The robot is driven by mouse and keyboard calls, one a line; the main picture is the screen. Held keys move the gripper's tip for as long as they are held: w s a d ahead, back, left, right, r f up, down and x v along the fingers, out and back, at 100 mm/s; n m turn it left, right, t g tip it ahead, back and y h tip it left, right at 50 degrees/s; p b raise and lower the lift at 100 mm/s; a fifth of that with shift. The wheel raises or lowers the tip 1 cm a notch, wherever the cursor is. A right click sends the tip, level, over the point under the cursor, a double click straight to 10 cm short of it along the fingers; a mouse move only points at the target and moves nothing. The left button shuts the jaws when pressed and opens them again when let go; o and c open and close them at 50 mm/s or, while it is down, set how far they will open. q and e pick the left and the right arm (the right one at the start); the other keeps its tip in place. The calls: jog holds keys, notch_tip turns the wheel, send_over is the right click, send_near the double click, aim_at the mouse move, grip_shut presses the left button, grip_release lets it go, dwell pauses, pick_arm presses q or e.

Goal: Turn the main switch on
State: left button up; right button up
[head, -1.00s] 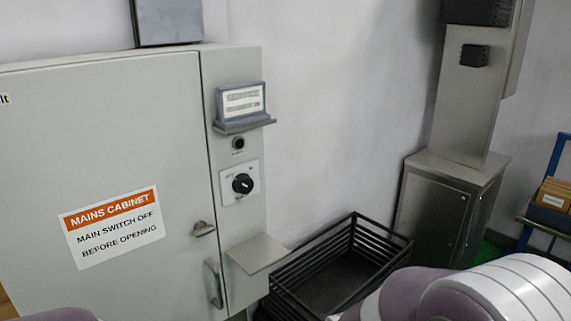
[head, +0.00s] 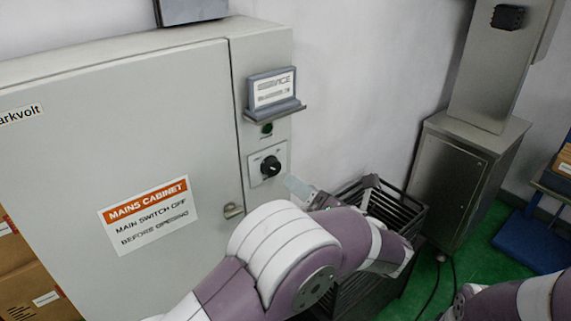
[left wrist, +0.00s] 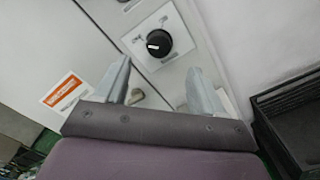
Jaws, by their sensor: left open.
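The main switch is a black rotary knob (head: 270,166) on a white plate (head: 256,172), on the narrow right-hand panel of the grey mains cabinet (head: 150,110). In the left wrist view the knob (left wrist: 158,43) shows a white pointer mark on its left side. My left gripper (head: 334,188) is open and empty, to the right of and a little below the knob in the head view. In the left wrist view its two fingers (left wrist: 158,70) are spread, with the knob just beyond and between the tips, apart from them. My right gripper is out of view.
A small ledge with a grey sign (head: 273,90) projects above the knob, with a dark round button (head: 267,129) between. A door handle (head: 233,210) is at lower left. A black slatted crate (head: 405,215) and a metal cabinet (head: 455,180) stand to the right.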

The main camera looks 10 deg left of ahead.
aim_at(276, 169)
pick_arm(q)
jog(key=p+x, duration=0.2)
jog(key=x, duration=0.6)
jog(key=shift+s+r+p, duration=0.15)
jog(key=shift+p, duration=0.2)
jog(key=shift+w+a, duration=0.3)
jog(key=c, duration=1.1)
